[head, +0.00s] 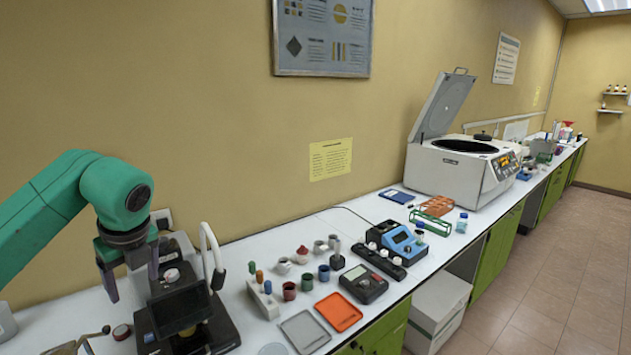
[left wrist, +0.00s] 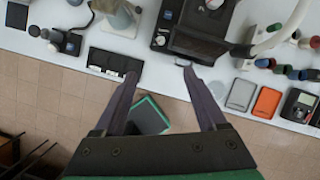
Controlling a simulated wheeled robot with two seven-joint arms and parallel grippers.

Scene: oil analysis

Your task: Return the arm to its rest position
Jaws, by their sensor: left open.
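My left arm (head: 60,200) is green and reaches in from the left in the head view. Its left gripper (head: 131,282) points down above the left part of the bench, beside a black instrument (head: 187,312). In the left wrist view the left gripper (left wrist: 160,73) has its two dark fingers spread, with nothing between them. Bench edge and tiled floor show beyond the fingertips, and the black instrument (left wrist: 200,30) stands just past them. My right gripper is in neither view.
On the white bench (head: 330,215) stand a grey tray (head: 305,331), an orange tray (head: 339,311), several small cups, a meter (head: 363,284), a blue device (head: 398,241) and an open-lidded centrifuge (head: 462,170). A curved white tube (head: 212,245) rises close to the gripper.

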